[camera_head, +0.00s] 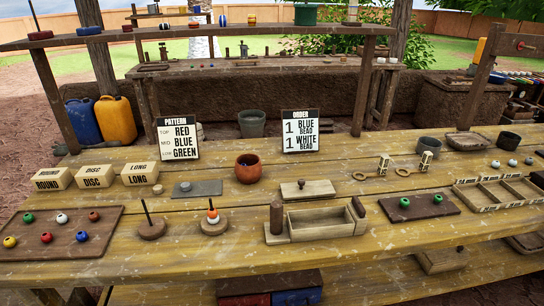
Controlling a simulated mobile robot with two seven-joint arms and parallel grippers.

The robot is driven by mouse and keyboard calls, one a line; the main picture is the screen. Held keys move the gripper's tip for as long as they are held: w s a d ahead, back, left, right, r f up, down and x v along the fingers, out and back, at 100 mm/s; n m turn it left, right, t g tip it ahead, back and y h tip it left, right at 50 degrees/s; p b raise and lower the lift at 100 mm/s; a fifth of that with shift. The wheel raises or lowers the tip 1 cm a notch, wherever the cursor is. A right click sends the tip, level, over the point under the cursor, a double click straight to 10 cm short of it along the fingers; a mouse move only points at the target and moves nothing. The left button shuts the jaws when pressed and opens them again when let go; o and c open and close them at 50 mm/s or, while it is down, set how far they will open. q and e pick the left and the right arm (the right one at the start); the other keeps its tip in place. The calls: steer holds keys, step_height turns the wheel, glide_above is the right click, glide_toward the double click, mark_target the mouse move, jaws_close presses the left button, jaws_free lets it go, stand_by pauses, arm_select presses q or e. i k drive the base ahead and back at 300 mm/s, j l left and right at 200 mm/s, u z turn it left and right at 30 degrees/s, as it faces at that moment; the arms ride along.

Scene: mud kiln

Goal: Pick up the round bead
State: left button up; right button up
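Several round beads lie on a brown board (62,252) at the left front: a green bead (28,218), a white bead (62,218), a brown-red bead (94,216), a yellow bead (10,242), a red bead (46,237) and a blue bead (82,236). Two green beads, one of them here (404,202), sit on a dark board (425,208) at right. I cannot tell which bead is meant. Neither gripper shows in the head view.
Boxes marked ROUND (52,179), DISC (95,177) and LONG (146,175) stand at left. Two peg stands, one bare (152,228) and one stacked (214,226), an open wooden box (318,226) and an orange pot (248,169) occupy the middle. Signs (300,131) stand behind.

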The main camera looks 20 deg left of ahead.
mark_target(80, 236)
steer(key=u, duration=2.2)
